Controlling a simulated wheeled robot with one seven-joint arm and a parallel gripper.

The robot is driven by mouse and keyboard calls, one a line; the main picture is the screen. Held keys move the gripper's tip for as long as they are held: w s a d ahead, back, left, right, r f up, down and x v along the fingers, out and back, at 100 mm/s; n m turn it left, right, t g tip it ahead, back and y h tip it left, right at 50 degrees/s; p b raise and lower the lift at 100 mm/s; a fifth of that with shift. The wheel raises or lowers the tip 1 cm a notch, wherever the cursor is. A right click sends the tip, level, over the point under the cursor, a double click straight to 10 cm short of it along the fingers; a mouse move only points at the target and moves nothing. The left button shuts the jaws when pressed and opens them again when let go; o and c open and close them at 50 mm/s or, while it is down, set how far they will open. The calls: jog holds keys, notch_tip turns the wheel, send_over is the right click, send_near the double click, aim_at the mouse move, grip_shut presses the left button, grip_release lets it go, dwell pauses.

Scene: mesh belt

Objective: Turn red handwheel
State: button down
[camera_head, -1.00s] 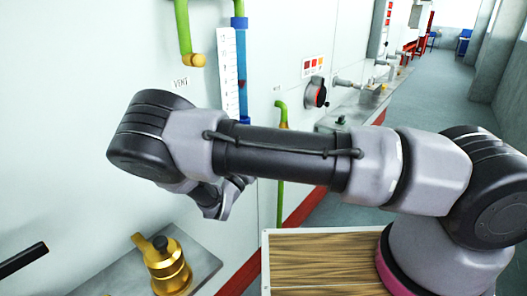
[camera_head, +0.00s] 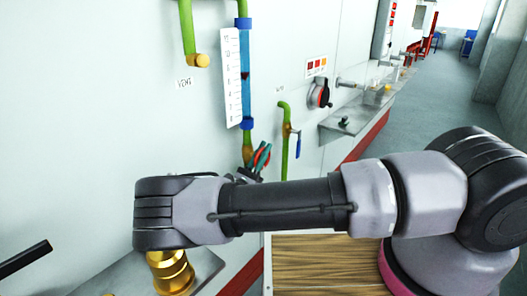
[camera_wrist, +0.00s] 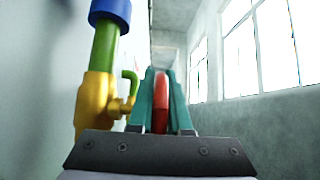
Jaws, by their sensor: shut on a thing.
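The red handwheel (camera_wrist: 161,102) is seen edge-on in the wrist view. Only a small red part of it (camera_head: 257,156) shows in the head view, at the foot of the blue tube. My gripper (camera_wrist: 161,78) has its two teal fingers on either side of the wheel's rim and is shut on it. In the head view my gripper (camera_head: 261,158) is small and partly hidden behind my arm. The yellow valve body (camera_wrist: 95,103) stands just left of the fingers, below a green pipe with a blue collar.
A brass canister (camera_head: 171,273) sits on the shelf at lower left, partly behind my arm. A black-and-red knob (camera_head: 320,93) is on the wall panel.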

jog(key=c, duration=0.9)
grip_release()
jog(key=shift+o, duration=0.2)
notch_tip(320, 180, up, 10)
